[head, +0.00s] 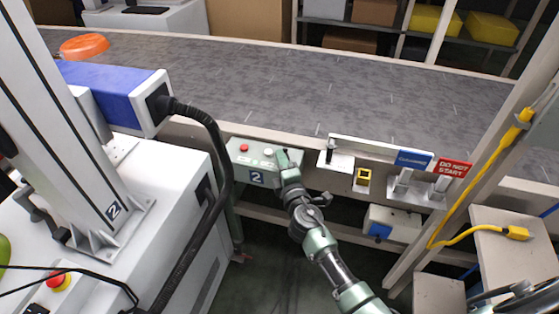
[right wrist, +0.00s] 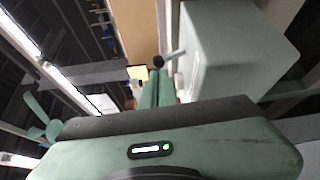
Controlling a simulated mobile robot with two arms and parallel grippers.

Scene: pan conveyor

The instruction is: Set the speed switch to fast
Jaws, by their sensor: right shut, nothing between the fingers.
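A grey-green control box (head: 238,176) marked 2 is fixed to the near side of the conveyor, with a red button (head: 244,147) and a pale button (head: 268,152) on top. In the right wrist view a box (right wrist: 235,50) fills the upper right. A short lever with a black ball knob (right wrist: 158,61) sticks out from it, just beyond my fingertips; I cannot tell if they touch. My right gripper (head: 283,156) is shut and empty at the box's right end. It hides the lever in the head view, and no switch marking is readable. My left gripper is not in view.
The grey conveyor belt (head: 300,90) runs behind the box. A bracket with a black handle (head: 330,148) and a red "DO NOT START" sign (head: 453,168) are to the right. A white cabinet (head: 160,215) with a black cable stands at left. A yellow cable (head: 470,190) hangs at right.

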